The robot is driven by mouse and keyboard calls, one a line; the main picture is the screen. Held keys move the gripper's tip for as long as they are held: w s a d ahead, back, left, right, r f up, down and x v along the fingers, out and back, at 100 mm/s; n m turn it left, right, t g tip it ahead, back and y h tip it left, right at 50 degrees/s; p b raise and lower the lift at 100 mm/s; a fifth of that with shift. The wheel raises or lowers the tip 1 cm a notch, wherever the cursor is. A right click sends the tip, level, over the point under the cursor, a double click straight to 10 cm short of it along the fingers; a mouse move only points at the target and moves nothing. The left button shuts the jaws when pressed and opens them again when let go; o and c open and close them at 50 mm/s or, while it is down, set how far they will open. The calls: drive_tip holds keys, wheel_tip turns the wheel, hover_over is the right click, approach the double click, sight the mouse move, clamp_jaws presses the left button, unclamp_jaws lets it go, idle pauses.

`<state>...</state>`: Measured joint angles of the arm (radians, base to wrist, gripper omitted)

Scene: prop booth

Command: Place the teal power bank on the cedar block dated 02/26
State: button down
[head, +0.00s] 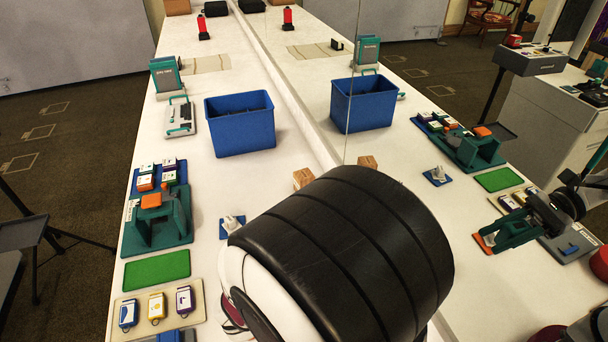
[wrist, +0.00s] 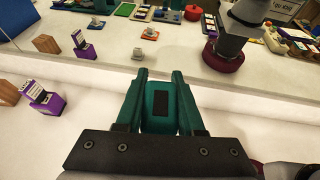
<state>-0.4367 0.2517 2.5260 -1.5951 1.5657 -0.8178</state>
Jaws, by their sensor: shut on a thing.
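My gripper (wrist: 159,82) is shut on the teal power bank (wrist: 160,122), which shows a dark rectangle on its face between the two dark teal fingers. In the head view my black arm hides the gripper directly; the mirror shows its teal fingers (head: 512,232). A wooden block (wrist: 14,93) stands at the left edge of the wrist view, apart from the gripper, beside a purple item with a white label (wrist: 42,99). A wooden block also shows in the head view (head: 303,179), partly behind my arm. I cannot read a date on any block.
A mirror (head: 330,60) runs along the right of the white table and doubles the things. A blue bin (head: 240,143), teal stand (head: 182,228), green mat (head: 157,269) and tray of tagged items (head: 170,307) stand left.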

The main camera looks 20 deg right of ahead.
wheel_tip(320, 180, up, 2)
drive_tip(key=r, duration=0.1)
drive_tip(key=n+t+y, duration=0.8)
drive_tip(key=n+t, duration=0.3)
drive_tip(key=n, duration=0.1)
hover_over(304, 183)
drive_tip(key=w+d, duration=0.3)
drive_tip(key=w, duration=0.3)
wheel_tip(304, 183, down, 16)
drive_tip(key=shift+a+r, duration=0.15)
drive_tip(key=shift+a, duration=0.25)
drive_tip(key=c, duration=0.5)
unclamp_jaws()
